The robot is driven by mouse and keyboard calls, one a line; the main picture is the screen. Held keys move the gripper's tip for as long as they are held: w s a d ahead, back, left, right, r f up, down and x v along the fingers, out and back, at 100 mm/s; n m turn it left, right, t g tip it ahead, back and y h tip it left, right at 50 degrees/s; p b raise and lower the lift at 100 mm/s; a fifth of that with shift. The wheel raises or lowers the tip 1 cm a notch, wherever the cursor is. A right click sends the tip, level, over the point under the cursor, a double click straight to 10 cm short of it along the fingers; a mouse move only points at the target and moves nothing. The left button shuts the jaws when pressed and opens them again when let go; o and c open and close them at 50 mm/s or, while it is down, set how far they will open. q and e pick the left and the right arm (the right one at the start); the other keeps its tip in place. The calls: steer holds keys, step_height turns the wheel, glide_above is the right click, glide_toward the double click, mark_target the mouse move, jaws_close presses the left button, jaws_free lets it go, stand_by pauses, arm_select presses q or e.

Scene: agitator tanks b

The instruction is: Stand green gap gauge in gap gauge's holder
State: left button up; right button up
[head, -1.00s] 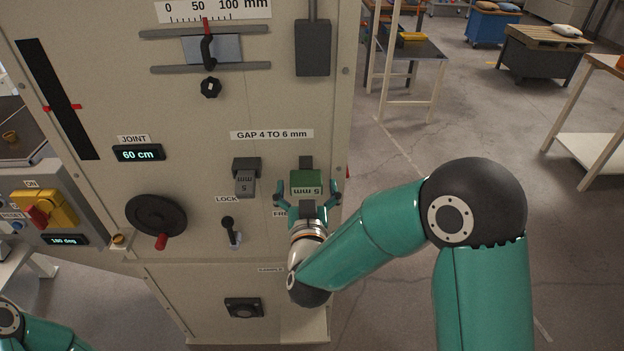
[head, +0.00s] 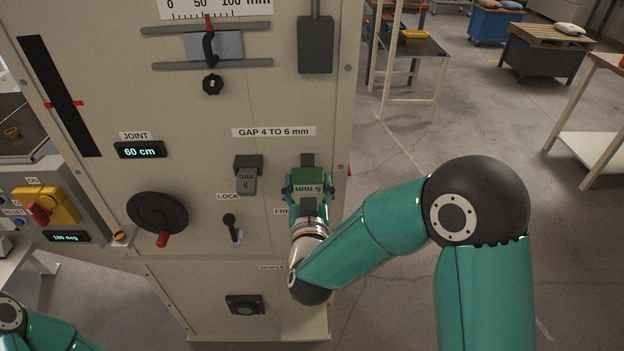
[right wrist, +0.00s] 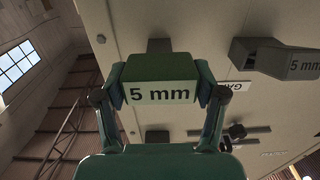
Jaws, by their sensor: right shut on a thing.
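The green gap gauge (head: 308,178), with a white "5 mm" label, is at the front of the cabinet, right of the grey block. My right gripper (head: 309,187) is shut on it, one finger on each side. The right wrist view also shows the green gauge (right wrist: 160,72) between the fingers. A dark bracket (head: 307,159) shows just behind the gauge, mostly hidden by it; I cannot tell if the two touch. No part is clearly marked as the gauge's holder. My left gripper is out of view; only a bit of that arm shows at bottom left.
A grey "5 mm" block (head: 246,180) hangs on the panel left of the gauge. Below it are the lock lever (head: 231,225) and a black handwheel (head: 157,213). A dark socket (head: 244,305) is lower down. Open floor lies right of the cabinet.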

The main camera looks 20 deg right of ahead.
steer(key=shift+s+a+b, duration=0.1)
steer(key=shift+s+b, duration=0.25)
steer(key=shift+s, duration=0.15)
steer(key=o, duration=1.2)
steer(key=shift+c, duration=0.2)
steer(key=c, duration=1.3)
steer(key=shift+b+v, duration=0.55)
steer(key=shift+v, duration=0.85)
steer(key=shift+b+v, duration=0.3)
steer(key=shift+v, duration=1.05)
